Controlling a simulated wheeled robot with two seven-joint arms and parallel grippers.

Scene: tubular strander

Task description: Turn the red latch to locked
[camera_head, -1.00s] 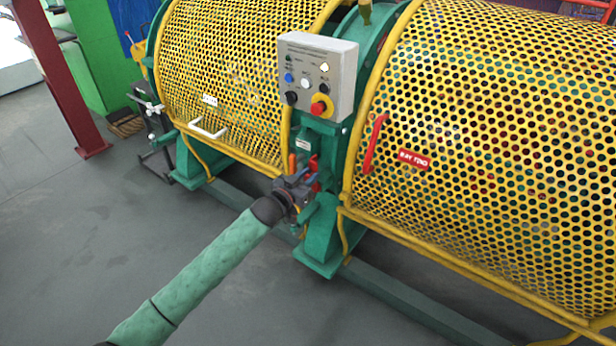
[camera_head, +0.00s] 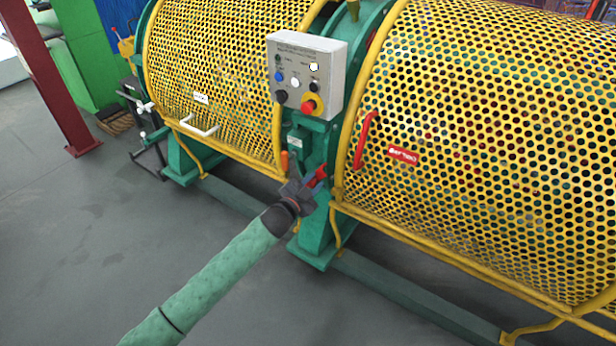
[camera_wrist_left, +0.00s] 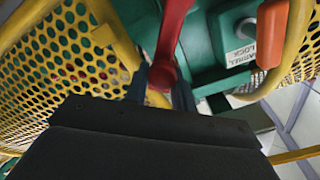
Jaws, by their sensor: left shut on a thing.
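The red latch (camera_head: 318,176) is on the green frame between the two yellow guards, under the grey control box. In the head view it slants up to the right from my left gripper (camera_head: 305,187). In the left wrist view the red latch (camera_wrist_left: 172,45) runs down from the top edge, its rounded lower end between the two fingers of my left gripper (camera_wrist_left: 164,90). The gripper is shut on it. The gripper hides part of the latch in the head view. My right gripper is not in view.
An orange handle (camera_wrist_left: 272,35) is right of the latch in the wrist view, by a label partly reading "LOCK". The grey control box (camera_head: 303,75) is above. Perforated yellow guards (camera_head: 480,140) flank the frame. Open grey floor (camera_head: 80,260) is at left.

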